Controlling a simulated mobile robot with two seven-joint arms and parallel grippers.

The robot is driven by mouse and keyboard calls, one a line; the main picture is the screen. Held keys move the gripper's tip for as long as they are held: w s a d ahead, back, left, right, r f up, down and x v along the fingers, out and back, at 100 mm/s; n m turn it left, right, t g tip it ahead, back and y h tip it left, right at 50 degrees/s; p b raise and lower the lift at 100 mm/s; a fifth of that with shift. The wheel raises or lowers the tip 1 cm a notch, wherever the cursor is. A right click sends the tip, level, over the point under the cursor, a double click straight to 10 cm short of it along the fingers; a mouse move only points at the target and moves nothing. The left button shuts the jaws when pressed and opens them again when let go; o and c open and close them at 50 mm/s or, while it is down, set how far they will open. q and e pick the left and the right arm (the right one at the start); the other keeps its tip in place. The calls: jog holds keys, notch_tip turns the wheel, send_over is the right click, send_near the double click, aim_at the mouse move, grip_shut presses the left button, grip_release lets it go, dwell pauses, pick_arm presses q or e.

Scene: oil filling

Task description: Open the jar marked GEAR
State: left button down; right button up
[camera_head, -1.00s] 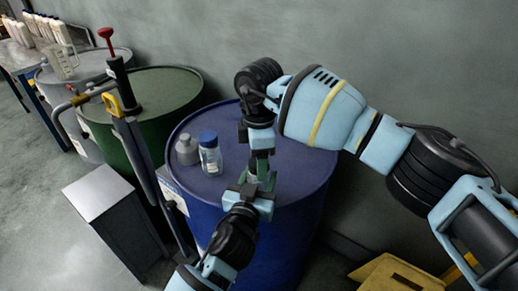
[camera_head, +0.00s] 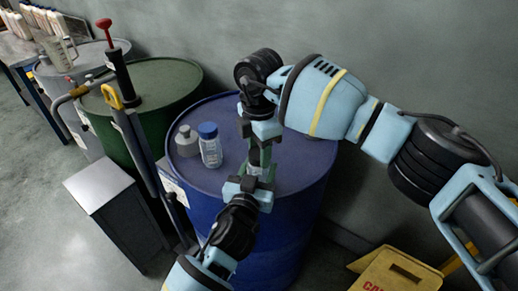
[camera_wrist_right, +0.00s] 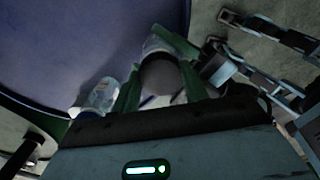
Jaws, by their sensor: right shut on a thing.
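A small jar with a dark round cap (camera_wrist_right: 159,79) is between my two grippers over the blue drum (camera_head: 305,170). Its pale body (camera_wrist_right: 155,45) shows in the wrist view; no label is readable. My right gripper (camera_head: 261,150) comes from above, and its green fingers are shut on the cap. My left gripper (camera_head: 256,177) comes from the near side, with green fingers around the jar's body. The grippers hide most of the jar in the head view. To the left stand a clear bottle with a blue cap (camera_head: 210,150) and a grey jar (camera_head: 186,143).
A green drum (camera_head: 160,85) and a grey drum stand to the left, with a red-topped hand pump (camera_head: 118,70) on a drum. A grey cabinet (camera_head: 98,187) stands in front. A yellow object (camera_head: 392,272) lies at the lower right. The drum top's right side is clear.

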jog(key=n, duration=0.6)
jog(key=shift+n, duration=0.3)
jog(key=n, duration=1.2)
jog(key=shift+n, duration=0.4)
jog(key=n, duration=1.2)
jog(key=shift+r+n, duration=0.1)
jog(key=shift+n, duration=0.2)
jog(key=n, duration=1.2)
jog(key=shift+n, duration=0.3)
jog(key=n, duration=0.5)
jog(key=shift+n, duration=0.3)
